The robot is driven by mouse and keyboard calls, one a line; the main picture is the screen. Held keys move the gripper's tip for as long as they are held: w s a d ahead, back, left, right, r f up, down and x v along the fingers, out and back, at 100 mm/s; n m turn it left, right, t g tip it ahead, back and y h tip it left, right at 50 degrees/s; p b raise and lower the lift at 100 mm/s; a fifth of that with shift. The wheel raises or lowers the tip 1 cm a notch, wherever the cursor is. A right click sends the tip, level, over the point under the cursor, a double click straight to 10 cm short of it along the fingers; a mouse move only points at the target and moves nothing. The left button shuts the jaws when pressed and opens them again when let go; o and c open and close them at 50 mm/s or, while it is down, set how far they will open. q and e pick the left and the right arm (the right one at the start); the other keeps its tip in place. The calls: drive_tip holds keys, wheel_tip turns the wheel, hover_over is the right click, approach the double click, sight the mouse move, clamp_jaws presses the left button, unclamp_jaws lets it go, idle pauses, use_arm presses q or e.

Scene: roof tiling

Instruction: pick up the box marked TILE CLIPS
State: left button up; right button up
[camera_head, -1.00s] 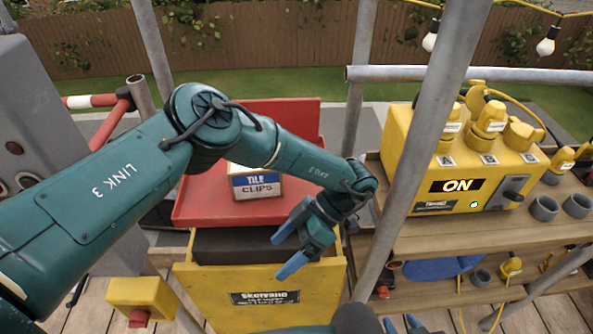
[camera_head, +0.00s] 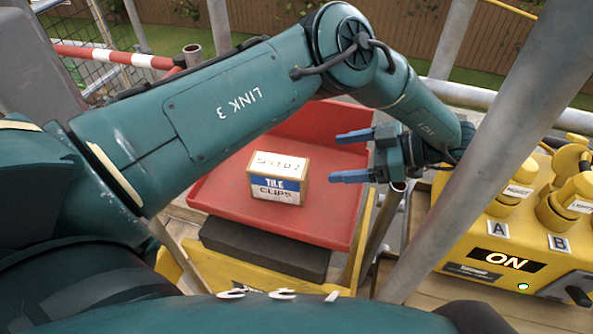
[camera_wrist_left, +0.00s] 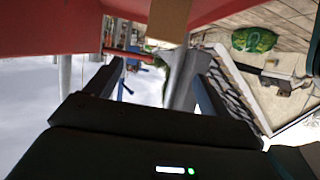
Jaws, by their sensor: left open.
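The box marked TILE CLIPS (camera_head: 278,178) is a small cardboard box with a white and blue label. It sits upright in the red tray (camera_head: 325,222), in the middle of the head view. My left gripper (camera_head: 337,157) is open and empty, to the right of the box and apart from it, with its blue fingers pointing left towards it. In the left wrist view, the open fingers (camera_wrist_left: 160,82) have nothing between them. A brown cardboard face (camera_wrist_left: 169,20) shows at the top there, beside the red tray. My right gripper is not in view.
A grey pole (camera_head: 465,165) slants across the right side. Behind it stands a yellow control box (camera_head: 478,225) showing ON. My left arm passes over the tray's back left.

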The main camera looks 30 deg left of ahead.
use_arm(q)
drive_tip(key=p, duration=0.1)
approach(283, 164)
drive_tip(key=s+a, duration=0.1)
drive_tip(key=a, duration=0.2)
drive_tip(key=shift+d+f+p+x, duration=0.1)
drive_tip(key=shift+f+p+x, duration=0.2)
drive_tip(key=shift+x, duration=0.8)
drive_tip(key=shift+d+f+p+x, duration=0.1)
drive_tip(key=shift+p+x, duration=0.25)
drive_tip(key=shift+x, duration=0.75)
drive_tip(key=shift+d+f+p+x, duration=0.1)
drive_tip(key=shift+f+p+x, duration=0.2)
drive_tip(key=shift+x, duration=0.85)
drive_tip(key=shift+r, duration=0.15)
drive_tip(key=c, duration=1.5)
